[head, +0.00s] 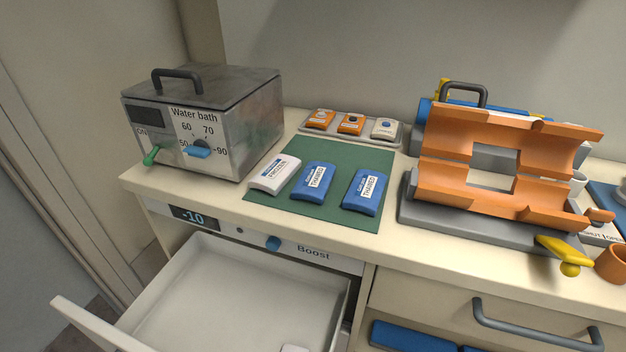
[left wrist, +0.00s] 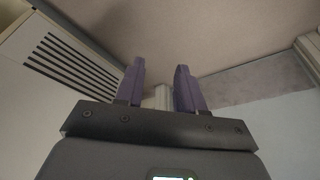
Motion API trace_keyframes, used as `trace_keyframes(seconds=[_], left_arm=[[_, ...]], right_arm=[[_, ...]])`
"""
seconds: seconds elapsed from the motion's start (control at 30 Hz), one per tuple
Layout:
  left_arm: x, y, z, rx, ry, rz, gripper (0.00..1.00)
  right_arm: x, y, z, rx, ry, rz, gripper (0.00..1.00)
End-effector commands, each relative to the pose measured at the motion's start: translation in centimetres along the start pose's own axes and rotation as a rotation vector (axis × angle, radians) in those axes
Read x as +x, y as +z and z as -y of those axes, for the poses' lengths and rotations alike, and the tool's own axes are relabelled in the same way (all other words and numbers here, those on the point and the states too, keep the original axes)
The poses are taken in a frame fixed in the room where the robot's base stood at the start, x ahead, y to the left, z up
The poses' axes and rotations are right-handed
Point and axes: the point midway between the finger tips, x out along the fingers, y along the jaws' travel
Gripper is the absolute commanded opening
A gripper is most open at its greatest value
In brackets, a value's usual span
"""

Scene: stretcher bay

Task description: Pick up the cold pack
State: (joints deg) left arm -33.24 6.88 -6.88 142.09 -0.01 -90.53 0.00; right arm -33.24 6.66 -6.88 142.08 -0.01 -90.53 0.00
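Three packs lie flat on a green mat (head: 330,151) on the counter. One is a white pack (head: 274,175) with a label too small to read surely. Beside it are two blue packs, a middle one (head: 314,181) and a right one (head: 363,191), with white labels that seem to read "THAWED". In the left wrist view my left gripper (left wrist: 160,88) has its two purple fingers apart with nothing between them. It points at a bare wall and floor area, away from the packs. Neither gripper shows in the head view.
A metal water bath (head: 205,120) stands left of the mat. A grey tray (head: 392,143) with small orange and white packs lies behind. An open orange cradle (head: 500,160) stands right. Below, a white drawer (head: 230,300) is pulled open, with a small white item (head: 295,348) at its front edge.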

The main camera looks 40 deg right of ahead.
Motion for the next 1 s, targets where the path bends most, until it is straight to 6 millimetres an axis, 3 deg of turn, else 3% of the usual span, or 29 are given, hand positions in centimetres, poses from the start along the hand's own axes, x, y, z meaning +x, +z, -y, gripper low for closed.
trace_keyframes(seconds=[0.3, 0.7, 1.0], left_arm=[[0.00, 0.00, 0.00, 0.000, 0.000, 0.000, 0.38], [0.00, 0.00, 0.00, 0.000, 0.000, 0.000, 0.98], [-0.38, -0.15, 0.03, 0.000, 0.000, 0.000, 1.00]], right_arm=[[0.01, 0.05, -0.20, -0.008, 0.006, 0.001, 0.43], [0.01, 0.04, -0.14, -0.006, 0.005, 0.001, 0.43], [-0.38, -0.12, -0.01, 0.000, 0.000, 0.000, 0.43]])
